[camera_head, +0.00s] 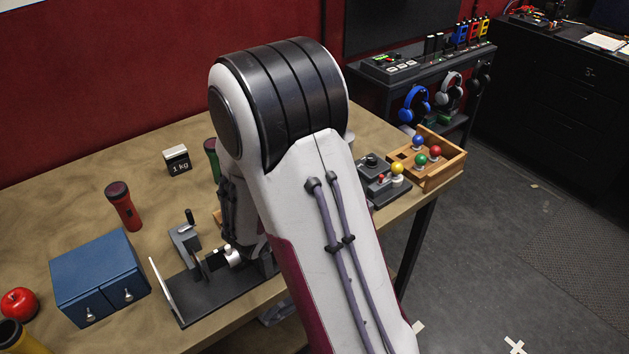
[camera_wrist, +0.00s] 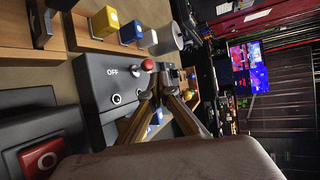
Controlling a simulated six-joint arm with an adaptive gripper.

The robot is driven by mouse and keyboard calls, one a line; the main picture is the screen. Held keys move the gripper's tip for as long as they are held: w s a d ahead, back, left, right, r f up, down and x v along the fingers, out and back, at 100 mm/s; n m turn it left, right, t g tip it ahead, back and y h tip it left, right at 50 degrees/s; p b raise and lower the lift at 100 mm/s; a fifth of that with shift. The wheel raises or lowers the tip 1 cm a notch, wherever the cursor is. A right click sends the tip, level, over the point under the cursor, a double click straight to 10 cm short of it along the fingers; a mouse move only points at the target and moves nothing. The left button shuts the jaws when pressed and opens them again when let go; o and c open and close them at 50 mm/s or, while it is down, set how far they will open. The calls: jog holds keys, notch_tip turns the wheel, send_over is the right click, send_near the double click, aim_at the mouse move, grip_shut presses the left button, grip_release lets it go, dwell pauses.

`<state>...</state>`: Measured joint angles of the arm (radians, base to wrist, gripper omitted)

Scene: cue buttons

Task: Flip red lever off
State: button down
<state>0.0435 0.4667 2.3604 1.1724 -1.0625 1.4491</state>
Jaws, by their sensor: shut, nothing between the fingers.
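The red lever (camera_wrist: 147,65) is a small red ball-topped knob on a dark grey box (camera_wrist: 95,85) in the wrist view. White lettering on the box reads OFF beside it, and small metal fittings sit lower on the same face. My gripper (camera_wrist: 161,88) is shut and empty, with its fingertips close beside the red knob, just below and right of it in the picture. I cannot tell whether they touch. In the head view my arm hides the gripper, and I cannot pick out this lever with certainty.
In the wrist view, a yellow block (camera_wrist: 104,21) and a dark box with a red button (camera_wrist: 42,161) are nearby.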

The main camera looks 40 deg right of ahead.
jog(key=v, duration=1)
jog(key=shift+s, duration=0.2)
jog(key=shift+a, duration=0.1)
dwell(0.4)
jog(key=shift+w+a+r+n+t+y, duration=0.15)
jog(key=shift+w+a+n+t+y, duration=0.15)
jog(key=shift+w, duration=0.15)
jog(key=w+a+r+n+t+y, duration=0.1)
jog(key=a+r+n+y, duration=0.25)
jog(key=a+n, duration=0.25)
jog(key=a+r+n+t+y, duration=0.2)
jog(key=a+r+n+y, duration=0.1)
jog(key=a+n+y, duration=0.25)
jog(key=w+a+r+n+t+y, duration=0.1)
jog(key=a+r+n+y, duration=0.2)
jog(key=a+n, duration=0.3)
jog(key=s+d+n+g, duration=0.3)
jog(key=s+n+g, duration=0.2)
jog(key=s+n, duration=0.9)
jog(key=s, duration=0.8)
jog(key=shift+s+f, duration=0.35)
jog(key=shift+f, duration=0.05)
